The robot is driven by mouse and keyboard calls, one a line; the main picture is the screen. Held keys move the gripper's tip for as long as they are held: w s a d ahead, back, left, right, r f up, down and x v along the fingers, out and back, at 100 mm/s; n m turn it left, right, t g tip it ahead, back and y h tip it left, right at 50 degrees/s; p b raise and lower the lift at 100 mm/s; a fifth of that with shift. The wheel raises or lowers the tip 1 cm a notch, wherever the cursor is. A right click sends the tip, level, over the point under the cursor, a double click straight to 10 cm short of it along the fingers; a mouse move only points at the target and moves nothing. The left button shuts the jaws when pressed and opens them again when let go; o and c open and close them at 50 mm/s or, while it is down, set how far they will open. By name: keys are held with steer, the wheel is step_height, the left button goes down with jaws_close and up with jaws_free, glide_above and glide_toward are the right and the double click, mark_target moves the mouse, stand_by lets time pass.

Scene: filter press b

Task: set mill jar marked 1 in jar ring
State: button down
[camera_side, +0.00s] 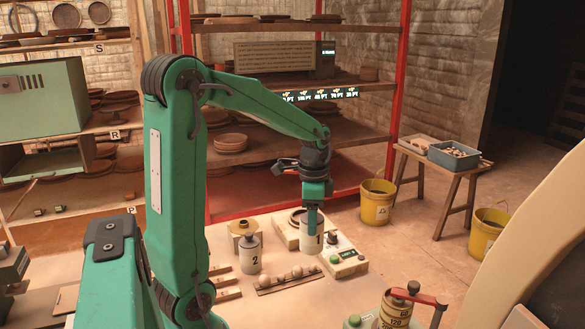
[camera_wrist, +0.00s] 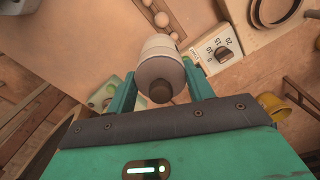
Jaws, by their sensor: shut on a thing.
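The mill jar marked 1 (camera_side: 306,243) is a whitish cylinder with a dark number, upright below my gripper (camera_side: 316,212) in the side view. My gripper is shut on it; in the wrist view the jar (camera_wrist: 157,44) sits between the two green fingers, its grey shoulder and dark knob towards the camera. I cannot tell whether its base touches the surface below. A dark ring on a pale base (camera_side: 284,233), likely the jar ring, lies just behind and left of the jar, partly hidden; it also shows at the wrist view's top edge (camera_wrist: 257,22).
A jar marked 2 (camera_side: 250,260) stands to the left, before a brass-coloured fitting (camera_side: 238,228). Pale balls lie in a rack (camera_side: 290,281) in front. A control box with a green button (camera_side: 347,264) stands close right of jar 1. A stacked cylinder (camera_side: 395,312) stands at the front right.

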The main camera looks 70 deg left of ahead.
steer(key=shift+w+a+r, duration=0.1)
steer(key=shift+w, duration=0.05)
steer(key=w+a+r+m, duration=0.3)
steer(key=w+a+r, duration=0.2)
steer(key=w+a, duration=0.5)
steer(key=shift+w+a+m, duration=0.15)
steer(key=shift+a+m, duration=0.1)
steer(key=shift+m, duration=0.15)
steer(key=s+a+f, duration=0.2)
steer(key=a+f, duration=0.5)
steer(key=a, duration=0.4)
steer(key=shift+s+a, duration=0.2)
steer(key=shift+s, duration=0.05)
steer(key=shift+f, duration=1.95)
steer(key=shift+f, duration=0.15)
